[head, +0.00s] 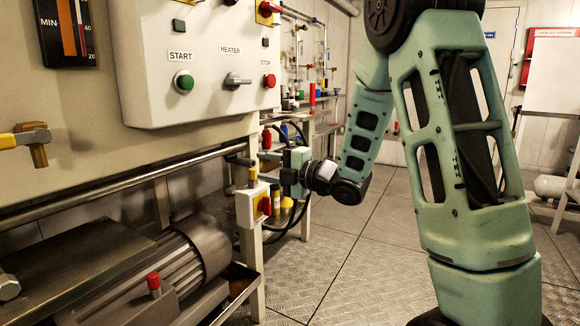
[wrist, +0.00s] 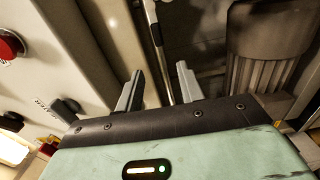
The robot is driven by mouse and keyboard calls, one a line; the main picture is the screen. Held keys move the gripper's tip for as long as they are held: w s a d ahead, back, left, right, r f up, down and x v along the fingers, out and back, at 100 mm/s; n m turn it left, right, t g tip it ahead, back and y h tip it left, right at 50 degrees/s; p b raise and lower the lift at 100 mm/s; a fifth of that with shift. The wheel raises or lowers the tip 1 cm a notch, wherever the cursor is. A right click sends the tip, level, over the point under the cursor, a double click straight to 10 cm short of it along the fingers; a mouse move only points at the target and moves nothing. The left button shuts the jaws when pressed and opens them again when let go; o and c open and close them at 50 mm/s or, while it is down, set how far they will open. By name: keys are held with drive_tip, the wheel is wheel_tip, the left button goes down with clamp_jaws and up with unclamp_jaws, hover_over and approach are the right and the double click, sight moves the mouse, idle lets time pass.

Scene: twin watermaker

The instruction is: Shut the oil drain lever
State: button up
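My gripper (head: 268,168) is in the middle of the head view, beside the right end of the machine and below the control box. In the wrist view my gripper (wrist: 158,88) has its two grey fingers apart, with nothing held between them. No label in view names the oil drain lever. A yellow-handled lever (head: 18,140) on a brass fitting is at the far left, well away from my gripper. A small yellow handle (head: 253,177) stands close to my gripper, above a white switch box (head: 246,207). I cannot tell which is the drain lever.
The control box (head: 200,60) carries a green START button (head: 184,82), a heater knob (head: 237,81) and a red stop button (head: 269,81). A metal rail (head: 120,183) runs along the machine. A motor (head: 200,250) sits below it. The floor to the right is mostly clear.

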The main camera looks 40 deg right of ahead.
drive_tip(key=v, duration=0.6)
drive_tip(key=shift+s+p, duration=0.3)
drive_tip(key=shift+p, duration=0.1)
drive_tip(key=shift+w, duration=0.1)
